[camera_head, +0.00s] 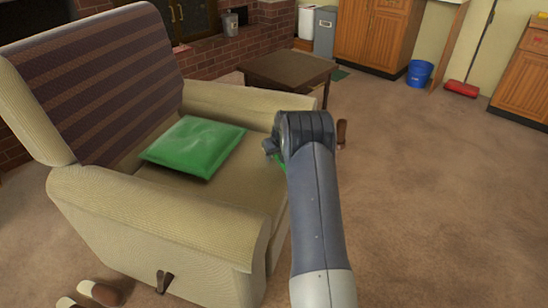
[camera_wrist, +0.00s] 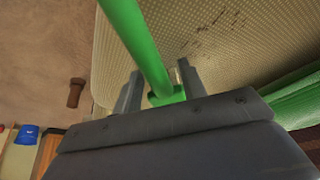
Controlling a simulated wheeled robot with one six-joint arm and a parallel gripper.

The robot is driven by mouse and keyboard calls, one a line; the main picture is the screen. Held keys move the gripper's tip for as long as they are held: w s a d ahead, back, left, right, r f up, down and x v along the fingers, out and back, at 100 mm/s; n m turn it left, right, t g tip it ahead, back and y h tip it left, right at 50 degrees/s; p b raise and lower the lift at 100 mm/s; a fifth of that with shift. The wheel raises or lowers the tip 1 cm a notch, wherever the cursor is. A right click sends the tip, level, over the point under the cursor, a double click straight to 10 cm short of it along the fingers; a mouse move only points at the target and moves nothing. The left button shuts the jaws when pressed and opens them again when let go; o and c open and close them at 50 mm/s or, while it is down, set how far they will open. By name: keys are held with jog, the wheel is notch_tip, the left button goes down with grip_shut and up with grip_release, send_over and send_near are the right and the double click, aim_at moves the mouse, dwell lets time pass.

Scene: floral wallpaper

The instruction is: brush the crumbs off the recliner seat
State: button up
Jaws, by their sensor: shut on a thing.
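The tan recliner (camera_head: 160,225) stands at the left, with a dark striped back. Its seat (camera_head: 245,170) shows near my gripper, and in the wrist view the seat (camera_wrist: 275,50) fills the upper right. Dark crumbs (camera_wrist: 215,30) lie scattered on it there. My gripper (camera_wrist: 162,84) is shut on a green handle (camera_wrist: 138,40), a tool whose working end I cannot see. In the head view my gripper (camera_head: 272,150) is at the seat's front edge, largely hidden by my arm, with a bit of green below it.
A green cushion (camera_head: 195,147) lies on the seat by the back. A dark low table (camera_head: 288,75) stands behind the recliner. Slippers (camera_head: 100,292) lie at the lower left. A blue bucket (camera_head: 419,73) and red broom head (camera_head: 461,88) are far right. The carpet at right is clear.

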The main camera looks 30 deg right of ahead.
aim_at(266, 177)
jog(key=shift+s+a+f, duration=0.1)
jog(key=shift+a, duration=0.05)
jog(key=shift+s+a+b, duration=0.9)
jog(key=shift+s+a, duration=2.35)
jog(key=shift+s, duration=0.15)
jog(key=shift+s+a, duration=1.35)
jog(key=shift+s, duration=0.05)
jog(key=shift+r, duration=0.2)
jog(key=shift+r+p, duration=1.9)
jog(key=shift+r, duration=1.05)
notch_tip(266, 177, up, 3)
jog(key=shift+p, duration=1.05)
